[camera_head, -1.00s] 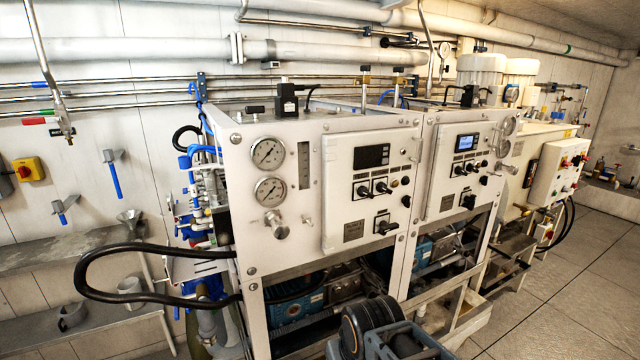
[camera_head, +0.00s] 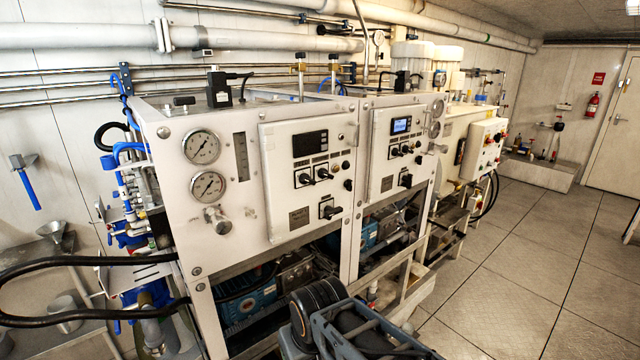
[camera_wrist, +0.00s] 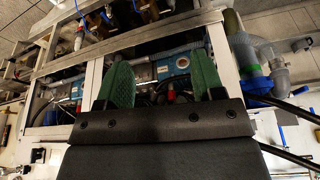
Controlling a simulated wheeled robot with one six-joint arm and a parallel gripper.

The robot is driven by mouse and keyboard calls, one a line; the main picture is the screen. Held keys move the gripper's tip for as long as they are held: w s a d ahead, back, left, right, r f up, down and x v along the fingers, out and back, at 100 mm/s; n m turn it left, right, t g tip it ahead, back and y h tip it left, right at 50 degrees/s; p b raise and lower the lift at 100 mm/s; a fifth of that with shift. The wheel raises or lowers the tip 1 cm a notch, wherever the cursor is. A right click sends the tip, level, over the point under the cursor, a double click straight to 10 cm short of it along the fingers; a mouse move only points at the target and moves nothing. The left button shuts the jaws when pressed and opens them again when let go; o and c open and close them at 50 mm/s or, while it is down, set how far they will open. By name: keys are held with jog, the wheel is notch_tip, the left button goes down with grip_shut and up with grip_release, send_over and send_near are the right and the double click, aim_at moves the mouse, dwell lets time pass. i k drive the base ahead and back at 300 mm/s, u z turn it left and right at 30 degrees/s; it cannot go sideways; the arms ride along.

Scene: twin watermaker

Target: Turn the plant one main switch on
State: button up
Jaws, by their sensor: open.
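Two white watermaker cabinets stand side by side in the head view. The nearer cabinet's panel (camera_head: 277,222) has a dark display (camera_head: 310,143), two small black knobs (camera_head: 314,176) and a larger black rotary switch (camera_head: 329,209) low on the right. The farther panel has a lit blue display (camera_head: 402,125) and a similar rotary switch (camera_head: 405,181). The labels are too small to read, so I cannot tell which is plant one. In the wrist view my gripper (camera_wrist: 169,72) is open and empty, its green fingers apart, with the frame and blue machinery beyond. It touches no switch.
A black hose (camera_head: 70,262) loops out at the left of the nearer cabinet. Gauges (camera_head: 202,147) sit beside its panel. A control box (camera_head: 487,143) with coloured buttons stands farther back. The tiled floor (camera_head: 530,250) on the right is clear.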

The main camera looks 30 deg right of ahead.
aim_at(329, 211)
jog(key=u, duration=1.9)
jog(key=k, duration=0.45)
jog(key=z, duration=1.3)
